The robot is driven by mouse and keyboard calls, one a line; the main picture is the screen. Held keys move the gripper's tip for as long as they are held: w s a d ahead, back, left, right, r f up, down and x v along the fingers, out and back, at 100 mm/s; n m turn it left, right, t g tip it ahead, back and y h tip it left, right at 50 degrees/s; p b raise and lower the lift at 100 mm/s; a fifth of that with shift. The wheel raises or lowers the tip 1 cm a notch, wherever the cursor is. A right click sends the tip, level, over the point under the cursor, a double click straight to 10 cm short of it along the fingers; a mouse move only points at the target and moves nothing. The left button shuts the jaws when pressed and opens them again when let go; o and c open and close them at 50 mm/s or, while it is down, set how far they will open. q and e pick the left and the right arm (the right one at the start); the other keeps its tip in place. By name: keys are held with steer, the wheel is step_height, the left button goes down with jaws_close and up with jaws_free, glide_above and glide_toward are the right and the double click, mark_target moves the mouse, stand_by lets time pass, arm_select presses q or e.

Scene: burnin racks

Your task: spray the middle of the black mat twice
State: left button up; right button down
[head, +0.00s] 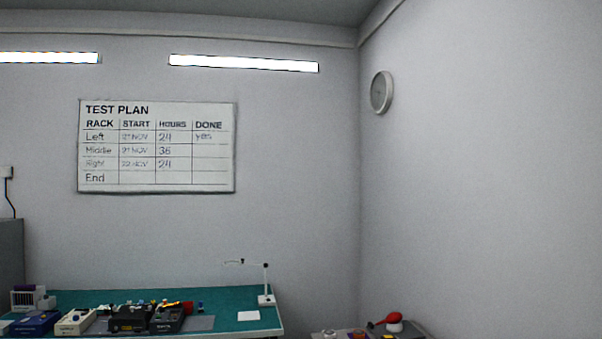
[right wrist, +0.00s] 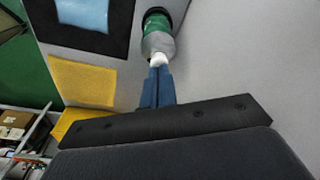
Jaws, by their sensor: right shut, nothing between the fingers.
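In the right wrist view, a black mat (right wrist: 85,42) lies on a light grey surface at the upper left, cut off by the top edge. A light blue piece (right wrist: 82,14) lies on it. A bottle-like thing (right wrist: 157,25) with a green band, a grey part and a white tip is to the right of the mat. My right gripper (right wrist: 157,72) has blue fingers, shut and empty. Their tips are close to the white tip; I cannot tell whether they touch. The head view shows neither gripper nor the mat. My left gripper is not in view.
A yellow cloth-like square (right wrist: 83,85) lies below the mat. Shelving with boxes (right wrist: 15,120) is at the lower left. In the head view, a green-topped bench (head: 235,298) holds several devices, and a side surface (head: 408,332) carries a red-topped item (head: 393,320).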

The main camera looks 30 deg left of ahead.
steer(key=shift+r, duration=0.15)
steer(key=shift+r+p, duration=1.75)
steer(key=shift+r, duration=0.65)
steer(key=shift+f, duration=0.1)
